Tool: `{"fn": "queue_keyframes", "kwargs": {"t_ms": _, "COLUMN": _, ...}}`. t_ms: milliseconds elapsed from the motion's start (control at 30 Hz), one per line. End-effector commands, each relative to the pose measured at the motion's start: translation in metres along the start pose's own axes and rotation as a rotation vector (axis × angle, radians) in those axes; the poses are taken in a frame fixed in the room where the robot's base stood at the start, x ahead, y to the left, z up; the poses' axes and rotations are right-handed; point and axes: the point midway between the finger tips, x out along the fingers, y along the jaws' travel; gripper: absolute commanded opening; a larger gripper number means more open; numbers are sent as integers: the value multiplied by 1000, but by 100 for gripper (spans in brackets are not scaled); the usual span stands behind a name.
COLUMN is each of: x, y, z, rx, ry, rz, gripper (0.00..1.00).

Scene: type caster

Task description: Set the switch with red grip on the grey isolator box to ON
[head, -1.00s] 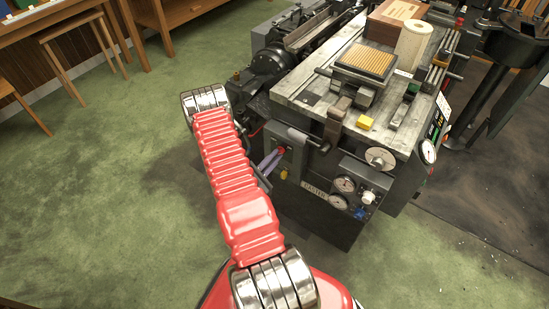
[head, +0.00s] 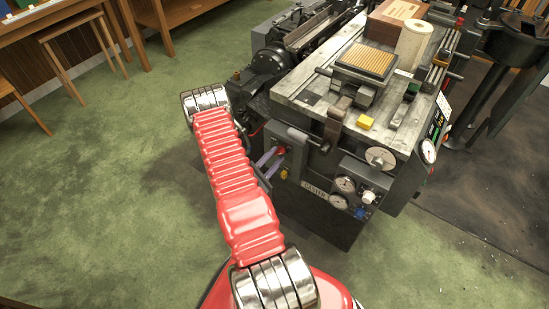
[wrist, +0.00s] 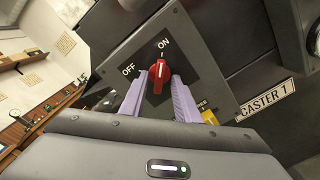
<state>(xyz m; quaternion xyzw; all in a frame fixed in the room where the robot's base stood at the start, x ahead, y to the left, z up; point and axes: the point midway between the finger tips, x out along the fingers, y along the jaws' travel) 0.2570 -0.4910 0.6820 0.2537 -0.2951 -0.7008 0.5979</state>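The grey isolator box (wrist: 200,65) fills the middle of the wrist view, with OFF at the left and ON at the top. Its red grip (wrist: 159,75) has a white line that points up to the mark under ON. My gripper (wrist: 159,82) has two purple fingers, one on each side of the grip. Small gaps show between the fingertips and the grip, so it looks open. In the head view the isolator box (head: 296,150) is on the machine's near side, with the red grip (head: 282,150) partly visible by the fingers.
The type caster (head: 318,100) stands behind the box, with gauges (head: 345,184) and knobs to the right. A yellow part (wrist: 209,117) is just right of my right finger. A CASTER 1 plate (wrist: 266,100) is farther right. Green floor (head: 120,200) is open at the left.

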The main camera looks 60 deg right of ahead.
Motion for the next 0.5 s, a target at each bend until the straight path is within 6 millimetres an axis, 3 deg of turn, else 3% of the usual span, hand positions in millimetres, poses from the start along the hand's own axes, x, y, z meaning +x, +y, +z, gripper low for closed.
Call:
{"fn": "queue_keyframes", "kwargs": {"t_ms": 267, "x": -4, "y": 1, "z": 0, "rx": 1, "ry": -1, "rz": 1, "gripper": 29}}
{"fn": "queue_keyframes", "kwargs": {"t_ms": 500, "x": -27, "y": 1, "z": -1, "rx": -1, "ry": 1, "rz": 3, "gripper": 29}}
